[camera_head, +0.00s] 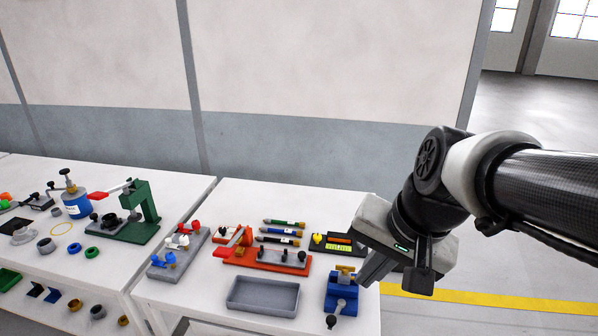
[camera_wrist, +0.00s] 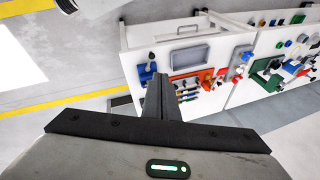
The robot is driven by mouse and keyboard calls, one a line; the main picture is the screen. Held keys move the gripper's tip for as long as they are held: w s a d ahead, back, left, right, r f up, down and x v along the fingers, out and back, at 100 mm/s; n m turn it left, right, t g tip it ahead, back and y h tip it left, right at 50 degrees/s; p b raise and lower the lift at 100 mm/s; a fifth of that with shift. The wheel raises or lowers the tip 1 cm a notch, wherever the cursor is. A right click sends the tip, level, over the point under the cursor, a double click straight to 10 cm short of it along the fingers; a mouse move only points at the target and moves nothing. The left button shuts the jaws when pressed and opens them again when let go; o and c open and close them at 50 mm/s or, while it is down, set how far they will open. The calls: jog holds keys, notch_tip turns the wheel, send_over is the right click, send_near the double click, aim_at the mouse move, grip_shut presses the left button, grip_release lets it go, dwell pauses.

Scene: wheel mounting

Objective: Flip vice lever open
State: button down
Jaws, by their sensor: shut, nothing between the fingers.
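The blue vice (camera_head: 342,291) stands at the front right corner of the right table, with a tan piece (camera_head: 345,274) on top. Its lever (camera_head: 332,319) ends in a dark knob at the vice's front, low down. The vice also shows in the wrist view (camera_wrist: 146,74), just left of the fingers. My gripper (camera_head: 364,281) is shut and empty, its fingers pointing down beside the vice's right side in the head view. In the wrist view the closed fingers (camera_wrist: 159,78) hide part of the table edge. I cannot tell whether they touch the vice.
A grey tray (camera_head: 263,296) lies left of the vice. Behind it are an orange fixture (camera_head: 267,258), several screwdriver-like tools (camera_head: 280,232) and a dark stand with a yellow part (camera_head: 338,243). A green press (camera_head: 140,213) stands on the left table.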

jog(key=w+d+f+m+b, duration=0.2)
jog(key=w+d+f+m, duration=0.1)
jog(key=f+m, duration=0.3)
jog(key=w+d+f+m+g+y+b, duration=0.1)
jog(key=w+d+f+m+b, duration=0.1)
jog(key=f+m, duration=0.4)
jog(key=w+d+f+m+y+b, duration=0.1)
jog(key=w+f+m, duration=0.4)
jog(key=f, duration=0.7)
jog(key=d+m+b, duration=0.1)
jog(key=d, duration=0.1)
jog(key=shift+d+f+g+b, duration=0.3)
jog(key=shift+d+g+b, duration=0.05)
jog(key=shift+g+b, duration=0.05)
jog(key=w+a+f+b, duration=0.3)
jog(key=a+f, duration=0.3)
jog(key=f, duration=0.3)
jog(key=shift+w+a+f, duration=0.15)
jog(key=shift+w+a, duration=0.2)
jog(key=shift+w, duration=0.15)
jog(key=shift+a+m, duration=0.1)
jog(key=shift+m, duration=0.2)
